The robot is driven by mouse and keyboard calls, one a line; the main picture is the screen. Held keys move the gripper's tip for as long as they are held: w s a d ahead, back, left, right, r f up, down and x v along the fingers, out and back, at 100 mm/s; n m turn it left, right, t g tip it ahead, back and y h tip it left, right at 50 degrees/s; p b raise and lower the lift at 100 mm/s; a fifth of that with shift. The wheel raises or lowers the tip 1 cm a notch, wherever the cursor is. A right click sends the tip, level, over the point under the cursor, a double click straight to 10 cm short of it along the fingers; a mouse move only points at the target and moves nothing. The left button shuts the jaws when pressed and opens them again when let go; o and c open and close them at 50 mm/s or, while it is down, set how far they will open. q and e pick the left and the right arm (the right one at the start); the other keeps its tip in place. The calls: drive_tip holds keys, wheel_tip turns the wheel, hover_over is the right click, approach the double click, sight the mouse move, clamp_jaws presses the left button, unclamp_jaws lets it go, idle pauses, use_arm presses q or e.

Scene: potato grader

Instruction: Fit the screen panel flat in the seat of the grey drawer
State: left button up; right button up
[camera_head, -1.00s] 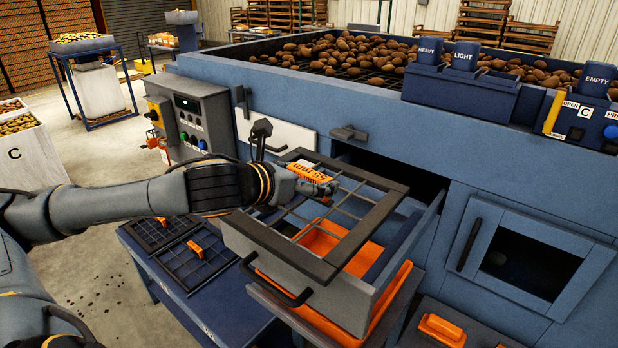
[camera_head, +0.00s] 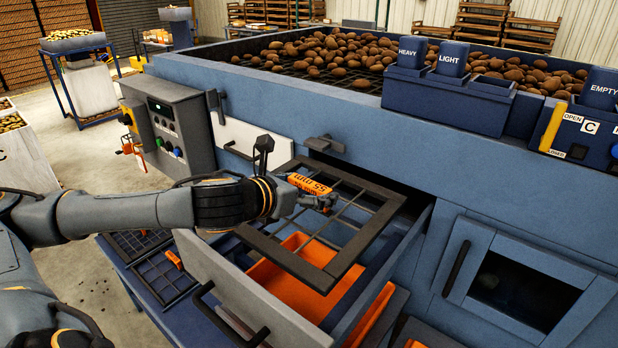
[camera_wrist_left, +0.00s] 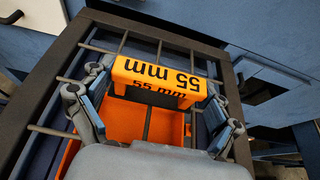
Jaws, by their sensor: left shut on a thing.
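The screen panel (camera_head: 293,259) is a dark square frame with a grid of bars and an orange handle (camera_head: 309,184) marked 55 mm. My left gripper (camera_head: 322,198) is shut on that handle; in the left wrist view its fingers (camera_wrist_left: 155,105) sit at both ends of the handle (camera_wrist_left: 160,80). The panel is over the pulled-out grey drawer (camera_head: 222,283), looking slightly tilted and apart from the drawer's rim. An orange tray (camera_head: 280,292) shows inside the drawer below it. The drawer's seat is mostly hidden by the panel. My right gripper is not seen.
The blue grader body (camera_head: 400,140) stands behind the drawer, with potatoes on top (camera_head: 330,50). Other screens with orange handles (camera_head: 165,275) lie on a blue table to the left. A control box (camera_head: 170,130) stands at left. A dark-windowed door (camera_head: 525,285) is at right.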

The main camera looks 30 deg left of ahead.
use_arm(q)
drive_tip(key=f+b, duration=0.1)
drive_tip(key=f, duration=0.2)
drive_tip(key=shift+w, duration=0.2)
drive_tip(key=shift+f, duration=0.4)
drive_tip(key=shift+f+b, duration=1.9)
drive_tip(key=shift+f, duration=0.7)
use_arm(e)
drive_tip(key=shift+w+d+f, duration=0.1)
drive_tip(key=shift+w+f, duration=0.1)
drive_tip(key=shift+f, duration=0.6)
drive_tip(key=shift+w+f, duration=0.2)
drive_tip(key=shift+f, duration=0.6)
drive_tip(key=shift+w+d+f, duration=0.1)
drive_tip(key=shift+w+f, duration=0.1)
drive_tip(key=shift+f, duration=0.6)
use_arm(q)
drive_tip(key=shift+f, duration=0.25)
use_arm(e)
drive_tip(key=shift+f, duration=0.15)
use_arm(q)
drive_tip(key=shift+s+f+b, duration=0.1)
drive_tip(key=shift+f+b, duration=0.15)
drive_tip(key=shift+b, duration=0.05)
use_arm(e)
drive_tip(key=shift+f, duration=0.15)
